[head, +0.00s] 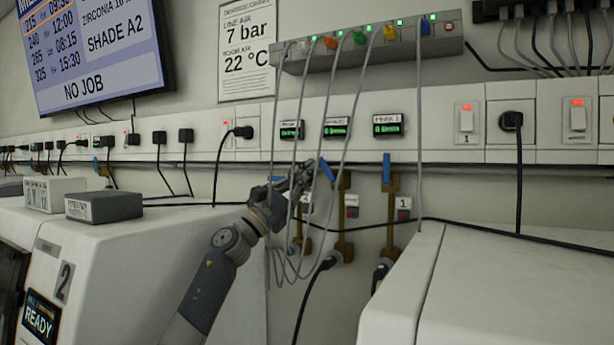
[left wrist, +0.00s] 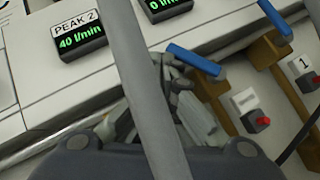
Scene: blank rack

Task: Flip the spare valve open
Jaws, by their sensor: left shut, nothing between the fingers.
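The spare valve looks to be the middle brass one (head: 343,215), with a blank plate (left wrist: 243,100) beside it. Its blue lever (head: 327,169) leans up and to the left of its brass body; it also shows in the left wrist view (left wrist: 196,61). My left gripper (head: 306,172) is shut and empty, just left of this lever. In the left wrist view its fingertips are at the lever's left end; whether they touch it I cannot tell. A grey hose crosses in front of the gripper. My right gripper is not in view.
Valve 1 (head: 391,195) stands to the right, its blue lever upright. Thin grey hoses (head: 345,110) hang from the manifold (head: 375,42) across the work area. Flow displays (head: 389,127) sit above. White machines (head: 500,290) stand at both sides.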

